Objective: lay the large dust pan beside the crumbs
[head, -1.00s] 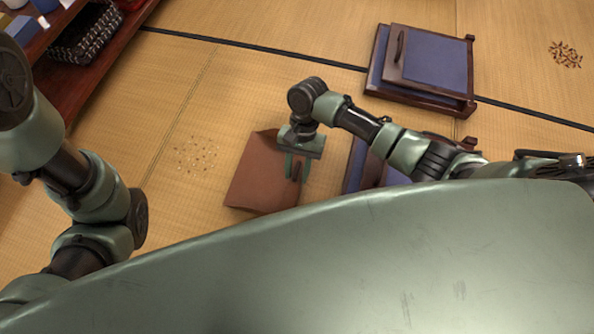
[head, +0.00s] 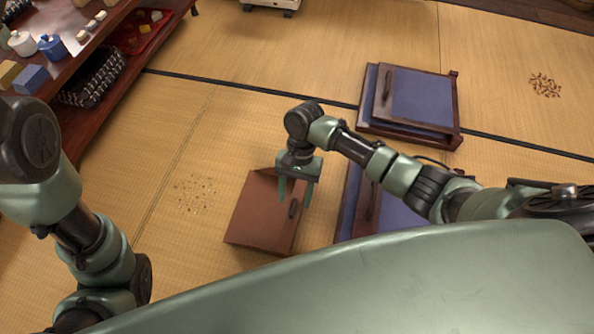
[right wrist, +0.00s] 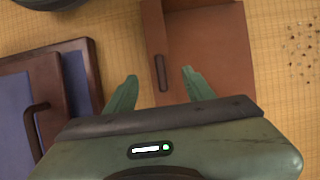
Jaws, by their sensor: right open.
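The large dust pan (head: 258,222) is brown and lies on the tatami, with a dark handle (head: 293,208) on its right side. My right gripper (head: 296,194) is open and empty above the handle side of the pan. In the right wrist view the pan (right wrist: 210,50) and its handle (right wrist: 160,73) show beyond the open fingers (right wrist: 158,88), and the crumbs (right wrist: 303,45) are at the right edge. My left gripper is not in view.
Blue floor seats with dark wooden frames (head: 455,110) lie right of the pan, one close beside it. Darker brown bits (head: 545,85) lie at the far right. A low wooden shelf (head: 95,113) with a woven basket (head: 92,78) stands at the left. The mat behind the pan is clear.

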